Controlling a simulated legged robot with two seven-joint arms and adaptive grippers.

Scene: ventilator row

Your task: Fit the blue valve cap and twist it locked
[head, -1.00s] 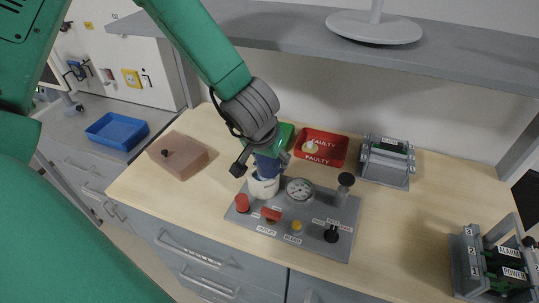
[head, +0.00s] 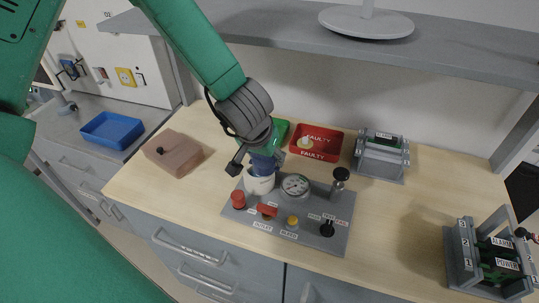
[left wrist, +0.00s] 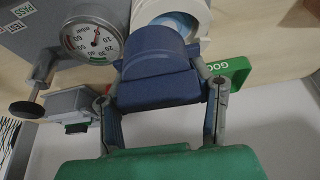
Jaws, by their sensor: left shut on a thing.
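My left gripper (head: 259,161) comes down over the panel, its fingers on either side of the blue valve cap (left wrist: 158,68). It is shut on the cap, which also shows between the fingers in the head view (head: 263,166). The white round valve port (head: 259,184) stands on the grey panel (head: 322,238), right under the cap. In the left wrist view the port (left wrist: 201,20) shows behind the cap, with part of its light blue inside visible. The cap overlaps the port's rim there; I cannot tell whether they touch. My right gripper is not in view.
The panel carries a gauge (head: 295,186), red knob (head: 238,200), red handle (head: 267,210), yellow knob (head: 292,221) and black knobs. Behind are a green tray (head: 279,128) and red tray (head: 316,143). A brownish block (head: 173,154) lies left. A shelf (head: 440,50) overhangs the back.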

